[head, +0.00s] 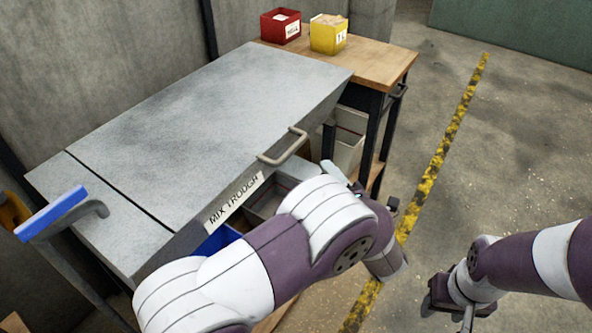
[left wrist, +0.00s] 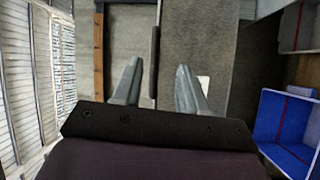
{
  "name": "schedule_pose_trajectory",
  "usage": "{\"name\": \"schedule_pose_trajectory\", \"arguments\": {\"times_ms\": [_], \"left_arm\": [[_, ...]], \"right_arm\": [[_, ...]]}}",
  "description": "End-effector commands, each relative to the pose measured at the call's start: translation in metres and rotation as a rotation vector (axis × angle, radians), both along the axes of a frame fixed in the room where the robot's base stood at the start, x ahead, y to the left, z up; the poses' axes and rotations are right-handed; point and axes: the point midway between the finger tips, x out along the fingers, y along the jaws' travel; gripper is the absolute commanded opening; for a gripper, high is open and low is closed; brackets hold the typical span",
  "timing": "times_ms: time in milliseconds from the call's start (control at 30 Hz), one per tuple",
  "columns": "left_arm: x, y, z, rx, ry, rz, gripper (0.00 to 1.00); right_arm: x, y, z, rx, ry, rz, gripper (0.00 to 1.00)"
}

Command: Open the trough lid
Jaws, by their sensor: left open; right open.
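The grey trough lid (head: 215,105) lies flat and shut over the trough, whose front carries a "MIX TROUGH" label (head: 235,200). A bar handle (head: 284,147) sticks out from the lid's front edge. My left gripper (head: 338,173) is just right of and below the handle, apart from it and partly hidden by my own arm. In the left wrist view its two fingers (left wrist: 157,85) are spread with nothing held. My right gripper (head: 465,312) is low at the right, over the floor, well away from the trough; it is open.
A wooden table (head: 375,65) behind holds a red bin (head: 281,26) and a yellow bin (head: 328,34). A blue bin (left wrist: 288,128) sits below the trough front. Floor beyond the yellow line (head: 440,150) is clear.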

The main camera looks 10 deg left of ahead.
Motion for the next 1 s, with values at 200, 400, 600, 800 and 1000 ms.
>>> {"name": "schedule_pose_trajectory", "arguments": {"times_ms": [200, 400, 600, 800, 1000], "left_arm": [[-0.017, 0.010, -0.003, 0.003, -0.125, 0.112, 0.42], [0.018, 0.048, 0.007, 0.003, -0.124, 0.113, 0.42], [0.046, 0.078, 0.013, 0.003, -0.122, 0.110, 0.42], [0.058, 0.090, 0.016, 0.003, -0.121, 0.107, 0.42], [0.059, 0.090, 0.016, 0.003, -0.122, 0.105, 0.42]], "right_arm": [[0.000, 0.000, -0.008, 0.000, -0.001, 0.000, 0.49], [0.000, 0.000, -0.003, 0.000, -0.001, 0.000, 0.49], [0.000, 0.000, -0.002, 0.000, -0.001, 0.000, 0.49], [0.000, 0.000, -0.001, 0.000, -0.001, 0.000, 0.49], [0.000, 0.000, -0.001, 0.000, -0.001, 0.000, 0.49]]}}
